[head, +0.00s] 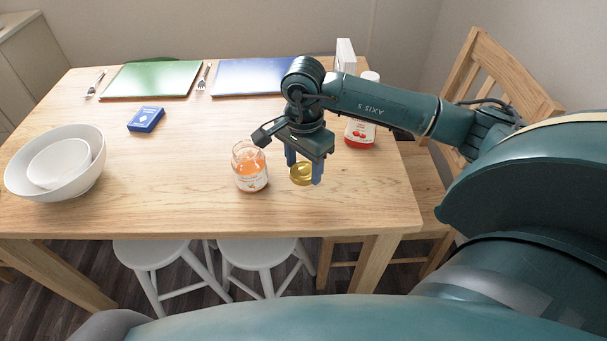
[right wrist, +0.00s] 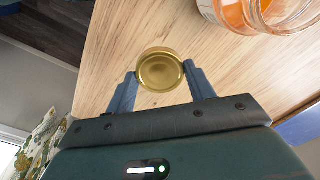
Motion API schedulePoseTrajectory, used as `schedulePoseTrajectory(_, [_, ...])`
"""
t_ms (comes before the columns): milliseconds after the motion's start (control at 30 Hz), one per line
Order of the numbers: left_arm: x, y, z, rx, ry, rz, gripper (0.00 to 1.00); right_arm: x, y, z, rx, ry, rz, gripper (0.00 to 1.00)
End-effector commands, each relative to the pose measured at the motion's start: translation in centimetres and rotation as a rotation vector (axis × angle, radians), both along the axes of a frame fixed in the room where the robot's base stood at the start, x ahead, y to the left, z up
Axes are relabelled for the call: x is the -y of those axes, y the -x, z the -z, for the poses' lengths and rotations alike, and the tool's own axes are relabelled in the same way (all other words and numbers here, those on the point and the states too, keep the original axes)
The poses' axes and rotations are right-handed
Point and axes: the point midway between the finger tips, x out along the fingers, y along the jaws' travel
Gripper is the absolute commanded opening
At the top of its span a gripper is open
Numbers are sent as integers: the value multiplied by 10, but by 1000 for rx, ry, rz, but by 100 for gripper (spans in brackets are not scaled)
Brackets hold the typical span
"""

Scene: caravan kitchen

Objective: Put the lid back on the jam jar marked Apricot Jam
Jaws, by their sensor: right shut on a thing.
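The jam jar (head: 250,168) stands upright and open on the table, with orange jam inside. Its label is too small to read. In the right wrist view the jar (right wrist: 262,12) shows at the top right, cut by the frame edge. My right gripper (head: 303,172) is shut on the gold lid (head: 301,174), just right of the jar and apart from it. In the right wrist view the lid (right wrist: 160,70) sits between the two blue fingers, above the table. My left gripper is not in view.
Nested white bowls (head: 60,162) stand at the left. A blue box (head: 146,119) lies behind the jar. Green (head: 152,80) and blue (head: 247,77) placemats with forks lie at the back. A red-and-white container (head: 360,133) stands behind my gripper. The table front is clear.

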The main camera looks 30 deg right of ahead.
Motion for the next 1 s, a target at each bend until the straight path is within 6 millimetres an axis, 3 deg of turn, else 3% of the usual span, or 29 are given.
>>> schedulePoseTrajectory(100, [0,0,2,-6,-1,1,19,0,-1,-27,5,0,0,33])
schedulePoseTrajectory(333, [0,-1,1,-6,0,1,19,0,0,-56,2,0,0,33])
schedulePoseTrajectory(733, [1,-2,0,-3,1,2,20,0,0,-60,0,0,0,33])
schedulePoseTrajectory(867, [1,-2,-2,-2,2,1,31,-2,0,-60,0,-1,-31,33])
schedulePoseTrajectory(1000, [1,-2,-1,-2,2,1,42,-14,-2,-64,1,-6,-207,33])
